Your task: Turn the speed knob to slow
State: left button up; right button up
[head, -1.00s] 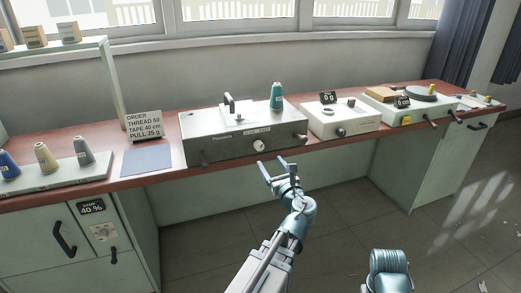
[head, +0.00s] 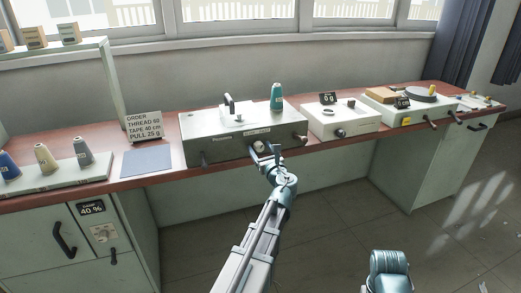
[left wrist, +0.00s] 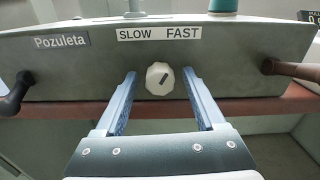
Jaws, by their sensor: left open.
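The speed knob (left wrist: 160,78) is a round off-white dial on the front of a grey-green machine (left wrist: 50,80). Its dark mark points up and to the right, toward the FAST side of the SLOW/FAST label (left wrist: 159,33) above it. My left gripper (left wrist: 158,75) is open, with one finger on each side of the knob and a visible gap to each. In the head view the left gripper (head: 265,147) is at the machine's front and partly covers the knob (head: 259,145). My right gripper does not show.
Dark handles stick out of the machine's front at left (left wrist: 16,92) and right (left wrist: 290,69). A teal thread cone (head: 277,97) stands on top. A white box (head: 342,119) stands to the right, and a blue-grey mat (head: 147,161) lies to the left.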

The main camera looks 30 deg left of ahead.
pick_arm(q)
grip_shut()
jog(key=shift+n, duration=0.4)
jog(key=n, duration=0.5)
jog(key=shift+n, duration=0.3)
jog(key=n, duration=0.5)
jog(key=shift+s+n, duration=0.1)
jog(key=shift+n, duration=0.3)
grip_release()
